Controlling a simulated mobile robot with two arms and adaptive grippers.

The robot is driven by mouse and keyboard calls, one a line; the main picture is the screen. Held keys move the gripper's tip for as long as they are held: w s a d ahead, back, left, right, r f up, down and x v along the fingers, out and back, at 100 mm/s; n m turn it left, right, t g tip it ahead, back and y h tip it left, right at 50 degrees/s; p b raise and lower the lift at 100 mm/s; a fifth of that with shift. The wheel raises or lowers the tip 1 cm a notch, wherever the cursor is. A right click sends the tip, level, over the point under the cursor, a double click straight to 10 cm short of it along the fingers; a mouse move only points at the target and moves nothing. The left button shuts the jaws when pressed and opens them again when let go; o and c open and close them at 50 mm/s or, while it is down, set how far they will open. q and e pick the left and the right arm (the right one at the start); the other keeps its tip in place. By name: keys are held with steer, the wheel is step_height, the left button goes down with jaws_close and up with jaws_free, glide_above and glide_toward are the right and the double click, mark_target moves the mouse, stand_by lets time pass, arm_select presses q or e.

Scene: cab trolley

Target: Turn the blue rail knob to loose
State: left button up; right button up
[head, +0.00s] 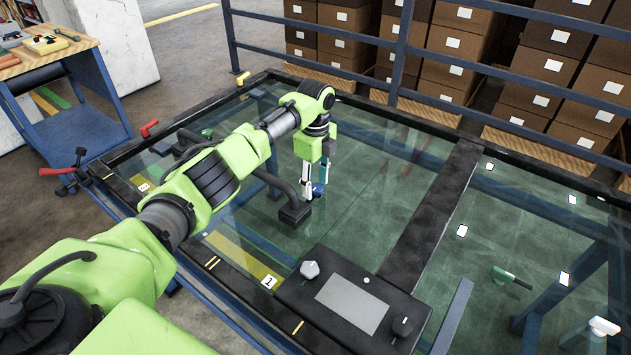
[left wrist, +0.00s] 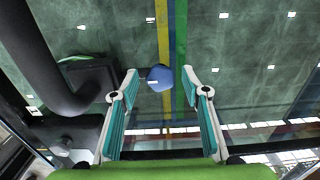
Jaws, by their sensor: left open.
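The blue rail knob (head: 318,188) sits at the end of a black fitting on the glass-topped table, beside a black block. In the left wrist view the knob (left wrist: 160,78) is a faceted blue shape between the two fingertips, with a gap on each side. My left gripper (head: 314,194) points down at the knob and is open. In the left wrist view its fingers (left wrist: 159,76) stand apart to the left and right of the knob. The fingers partly hide the knob in the head view. My right gripper is not in view.
A black curved tube (head: 285,188) and its block (head: 295,213) stand close left of the gripper. A black panel (head: 320,305) with a grey knob (head: 310,269) lies nearer. Blue railing (head: 400,55) and stacked boxes (head: 450,45) stand behind. The glass right of the gripper looks clear.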

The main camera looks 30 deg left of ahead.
arm_select(q)
steer(key=c, duration=1.1)
